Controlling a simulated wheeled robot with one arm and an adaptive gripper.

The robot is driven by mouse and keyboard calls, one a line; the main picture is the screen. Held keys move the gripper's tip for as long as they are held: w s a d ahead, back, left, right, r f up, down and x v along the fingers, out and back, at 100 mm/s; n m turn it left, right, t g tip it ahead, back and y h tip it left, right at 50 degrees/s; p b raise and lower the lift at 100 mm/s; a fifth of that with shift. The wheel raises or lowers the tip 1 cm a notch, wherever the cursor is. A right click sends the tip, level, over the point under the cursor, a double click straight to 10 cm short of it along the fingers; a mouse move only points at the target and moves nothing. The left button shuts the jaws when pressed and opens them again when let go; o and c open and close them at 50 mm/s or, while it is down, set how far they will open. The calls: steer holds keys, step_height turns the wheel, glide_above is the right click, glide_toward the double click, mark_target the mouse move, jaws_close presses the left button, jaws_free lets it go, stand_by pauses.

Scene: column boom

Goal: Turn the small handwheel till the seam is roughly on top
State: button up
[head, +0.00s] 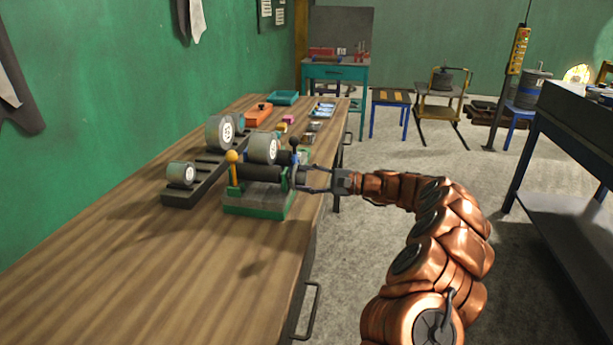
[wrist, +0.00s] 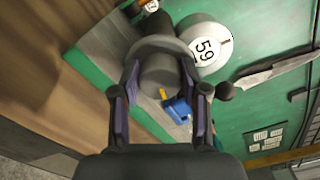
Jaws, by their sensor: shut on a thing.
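A fixture with a green base (head: 258,208) stands near the right edge of the wooden bench, carrying a dark horizontal roller (head: 258,173). The small handwheel is at its right end, mostly hidden by my gripper (head: 306,180) in the head view. In the wrist view my gripper (wrist: 160,75) has one finger on each side of a grey round hub (wrist: 160,72), with a wider grey disc behind it. I take this hub to be the handwheel, and the fingers are shut on it. I cannot make out a seam in either view.
A grey drum marked 59 (wrist: 206,48) sits close beyond the hub. More drums stand on a dark rail (head: 182,198). The near bench top is clear.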

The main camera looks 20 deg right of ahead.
stand_by(0.3)
steer(key=o, duration=1.1)
steer(key=shift+o, duration=0.2)
steer(key=v, duration=1.2)
steer(key=shift+a, duration=0.1)
